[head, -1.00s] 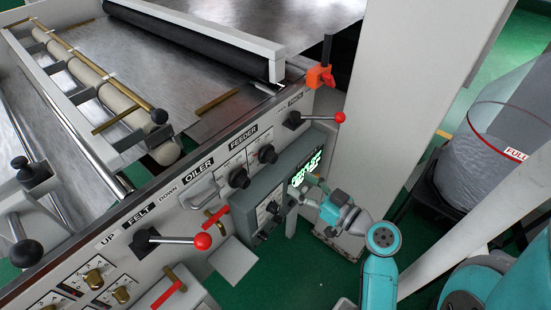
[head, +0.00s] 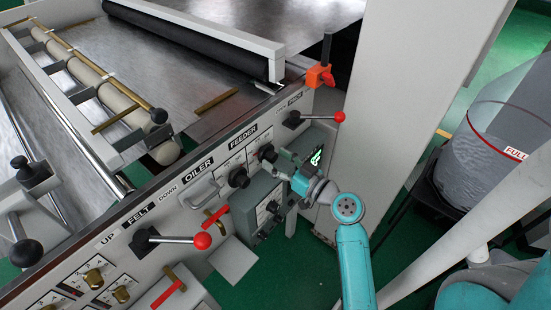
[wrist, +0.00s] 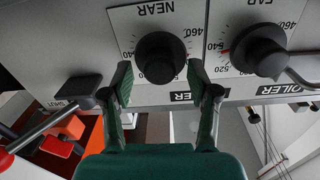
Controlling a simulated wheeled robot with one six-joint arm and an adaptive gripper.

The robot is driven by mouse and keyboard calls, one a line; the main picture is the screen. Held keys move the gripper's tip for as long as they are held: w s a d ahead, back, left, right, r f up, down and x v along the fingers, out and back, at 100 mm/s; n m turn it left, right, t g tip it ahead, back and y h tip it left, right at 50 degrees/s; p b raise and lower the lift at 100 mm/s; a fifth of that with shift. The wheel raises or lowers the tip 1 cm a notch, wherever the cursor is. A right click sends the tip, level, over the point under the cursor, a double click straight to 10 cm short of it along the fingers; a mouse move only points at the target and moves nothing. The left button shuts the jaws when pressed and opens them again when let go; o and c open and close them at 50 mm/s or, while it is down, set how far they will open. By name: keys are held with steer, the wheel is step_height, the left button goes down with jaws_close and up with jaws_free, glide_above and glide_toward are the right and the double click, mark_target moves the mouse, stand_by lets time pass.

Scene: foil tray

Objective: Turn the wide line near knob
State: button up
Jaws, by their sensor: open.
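In the wrist view, a round black knob (wrist: 160,57) under the label NEAR stands out from a white dial plate with a red mark and printed numbers. My gripper (wrist: 160,82) is open, with one fingertip on each side of this knob and small gaps visible. I cannot tell how deep the fingers reach along it. A line on the knob's face cannot be made out. In the head view, the knob (head: 267,153) is at the right under FEEDER, with my gripper (head: 282,168) close in front of it.
A second black knob (wrist: 258,52) sits to the right in the wrist view, with a handle beyond it. A lever with a red ball (head: 338,117) juts out right of the feeder knobs. A grey box (head: 262,205) with a lit display stands below the panel.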

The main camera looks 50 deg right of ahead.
steer(key=shift+w, duration=0.45)
jaws_close()
